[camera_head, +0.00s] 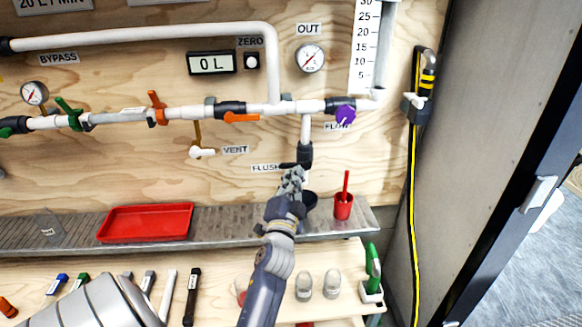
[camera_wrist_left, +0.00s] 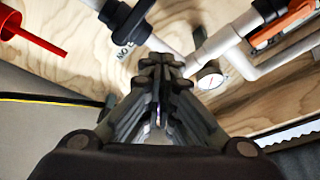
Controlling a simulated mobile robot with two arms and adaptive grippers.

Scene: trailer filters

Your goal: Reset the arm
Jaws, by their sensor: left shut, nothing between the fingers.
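My left gripper (camera_head: 291,180) is in the middle of the head view, in front of the black outlet at the foot of the vertical white pipe. Its arm reaches up from the bottom edge. The fingers are together and empty. In the left wrist view the closed fingers (camera_wrist_left: 160,75) point toward the panel, near a black pipe fitting (camera_wrist_left: 125,20). I cannot tell whether they touch it. My right gripper is not in view.
White pipes with an orange valve handle (camera_head: 241,117) and a purple knob (camera_head: 345,115) cross the wooden panel. Below, a metal shelf holds a red tray (camera_head: 146,222) and a red cup (camera_head: 343,206). Small tools and clear jars (camera_head: 304,285) sit on the lower wooden shelf.

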